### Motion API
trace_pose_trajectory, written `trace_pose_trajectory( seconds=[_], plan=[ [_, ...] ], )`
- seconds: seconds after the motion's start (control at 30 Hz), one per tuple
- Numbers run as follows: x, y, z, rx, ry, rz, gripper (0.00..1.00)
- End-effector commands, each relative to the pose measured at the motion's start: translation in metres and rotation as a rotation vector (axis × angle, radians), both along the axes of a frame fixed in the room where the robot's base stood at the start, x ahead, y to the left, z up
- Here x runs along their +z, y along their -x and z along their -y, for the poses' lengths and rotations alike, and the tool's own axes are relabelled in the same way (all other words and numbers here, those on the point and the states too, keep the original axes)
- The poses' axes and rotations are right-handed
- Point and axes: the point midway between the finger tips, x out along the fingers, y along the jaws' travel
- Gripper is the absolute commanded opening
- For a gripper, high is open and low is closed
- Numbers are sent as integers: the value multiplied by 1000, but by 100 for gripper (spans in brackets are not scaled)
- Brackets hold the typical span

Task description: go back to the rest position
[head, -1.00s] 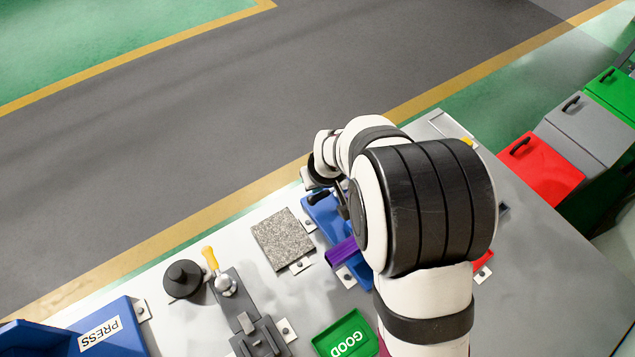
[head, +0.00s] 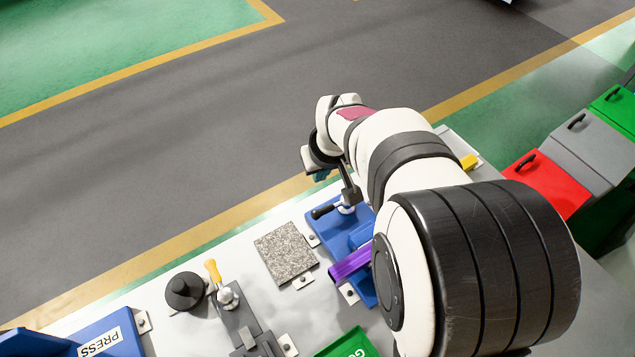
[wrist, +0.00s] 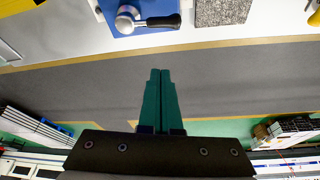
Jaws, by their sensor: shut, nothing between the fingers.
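My gripper (wrist: 160,75) shows in the wrist view with its two teal fingers together and nothing between them. In the head view the gripper (head: 320,174) is partly hidden by my wrist, above the far edge of the table. A blue fixture (head: 318,231) with a black-handled lever (head: 325,211) stands below and right of it. The same lever shows in the wrist view (wrist: 160,22), apart from the fingertips. A purple profile (head: 350,264) lies at the blue fixture, its right end hidden by my arm.
A grey granite plate (head: 286,252) lies left of the blue fixture. Further left are a toggle clamp with an orange handle (head: 212,270), a black round knob (head: 185,291) and a blue PRESS bin (head: 110,345). A green GOOD tray (head: 345,344) is in front. Red (head: 548,184) and grey lidded bins stand right.

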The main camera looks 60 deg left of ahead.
Motion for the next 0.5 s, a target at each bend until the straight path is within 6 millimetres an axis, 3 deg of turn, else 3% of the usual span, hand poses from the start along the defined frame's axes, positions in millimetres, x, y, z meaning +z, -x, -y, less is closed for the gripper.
trace_pose_trajectory(
  seconds=[0.2,0.27,0.37,0.43,0.5],
  plan=[
    [9,-1,5,-6,1,-1,0],
    [14,-9,15,-42,4,-9,0],
    [36,-42,71,-225,23,-51,0],
    [56,-64,138,-438,43,-104,0],
    [72,-70,213,-679,62,-169,0]
  ],
)
